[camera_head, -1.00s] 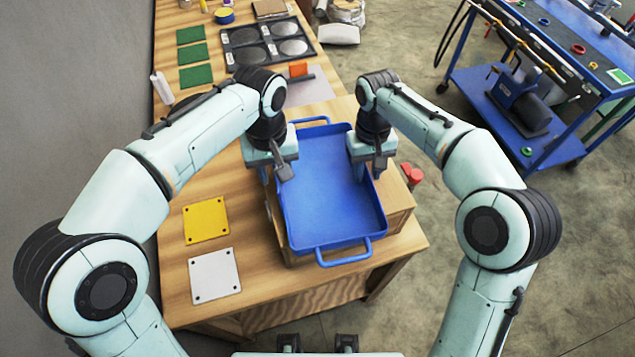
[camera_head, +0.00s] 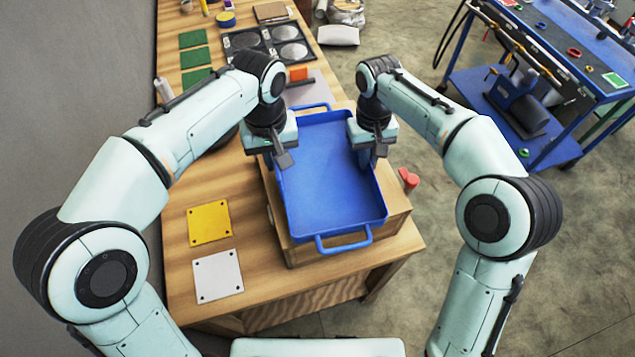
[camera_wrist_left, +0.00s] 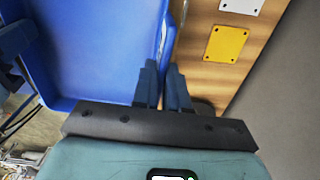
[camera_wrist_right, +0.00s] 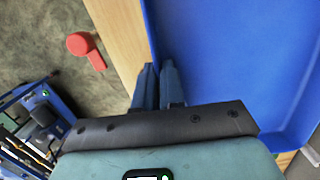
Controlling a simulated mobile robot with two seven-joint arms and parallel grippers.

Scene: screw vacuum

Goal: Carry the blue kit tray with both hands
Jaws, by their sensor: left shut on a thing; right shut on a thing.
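The blue kit tray (camera_head: 331,185) is empty, with a loop handle at its near end and another at its far end. It appears over a wooden box on the bench; I cannot tell whether it touches the box. My left gripper (camera_head: 279,166) is shut on the tray's left side wall, which also shows in the left wrist view (camera_wrist_left: 95,50). My right gripper (camera_head: 371,157) is shut on the right side wall, which also shows in the right wrist view (camera_wrist_right: 230,60). The fingertips are partly hidden by the wall in the head view.
The wooden box (camera_head: 398,208) sits on the wooden bench (camera_head: 185,270). Yellow (camera_head: 209,223) and white (camera_head: 218,276) plates lie left of it. A red object (camera_head: 409,178) shows right of the box. A blue cart (camera_head: 535,150) stands at the right, with open floor between.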

